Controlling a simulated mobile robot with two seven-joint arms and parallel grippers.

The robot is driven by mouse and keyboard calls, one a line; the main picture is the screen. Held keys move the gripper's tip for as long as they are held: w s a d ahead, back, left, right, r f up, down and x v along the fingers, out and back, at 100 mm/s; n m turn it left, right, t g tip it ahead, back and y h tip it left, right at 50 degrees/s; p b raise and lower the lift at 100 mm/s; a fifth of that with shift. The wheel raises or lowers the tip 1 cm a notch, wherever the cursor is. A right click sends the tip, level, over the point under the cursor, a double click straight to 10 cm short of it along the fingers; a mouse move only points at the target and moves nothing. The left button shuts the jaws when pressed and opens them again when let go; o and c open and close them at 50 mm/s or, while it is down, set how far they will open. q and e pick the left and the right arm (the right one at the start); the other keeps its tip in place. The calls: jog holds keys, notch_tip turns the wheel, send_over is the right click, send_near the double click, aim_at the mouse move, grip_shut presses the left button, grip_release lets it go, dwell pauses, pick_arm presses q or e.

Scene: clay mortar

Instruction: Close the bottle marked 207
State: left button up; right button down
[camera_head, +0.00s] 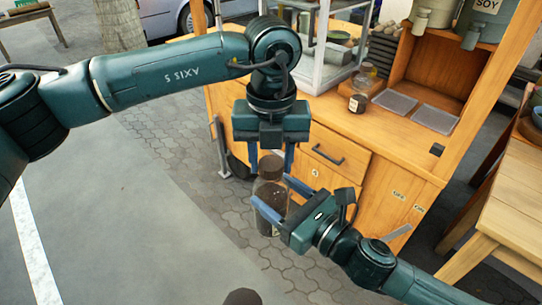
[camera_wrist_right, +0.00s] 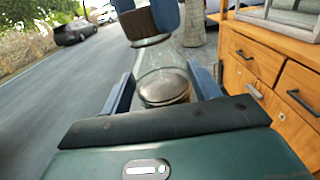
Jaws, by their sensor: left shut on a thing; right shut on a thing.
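A clear glass bottle (camera_head: 270,218) with dark contents is upright between the blue fingers of my right gripper (camera_head: 281,198), which is shut on it. The glass also shows in the right wrist view (camera_wrist_right: 163,77). No number can be read on it. A brown cap (camera_head: 271,167) is directly above the bottle, between the fingers of my left gripper (camera_head: 270,157), which is shut on it and points down. The cap (camera_wrist_right: 143,24) also shows over the glass in the right wrist view. I cannot tell whether the cap touches the bottle's mouth.
A wooden cart (camera_head: 360,165) with drawers stands behind the grippers. A small dark jar (camera_head: 358,103) and grey trays (camera_head: 435,119) are on its top. A wooden table (camera_head: 512,205) is at the right. The paved ground (camera_head: 130,220) at the left is clear.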

pick_arm(q)
jog(key=m, duration=0.4)
jog(key=shift+m, duration=0.3)
jog(key=m, duration=1)
jog(key=shift+m, duration=0.4)
jog(key=m, duration=0.4)
jog(key=shift+m, duration=0.3)
jog(key=m, duration=1.1)
jog(key=shift+m, duration=0.4)
jog(key=o, duration=1.2)
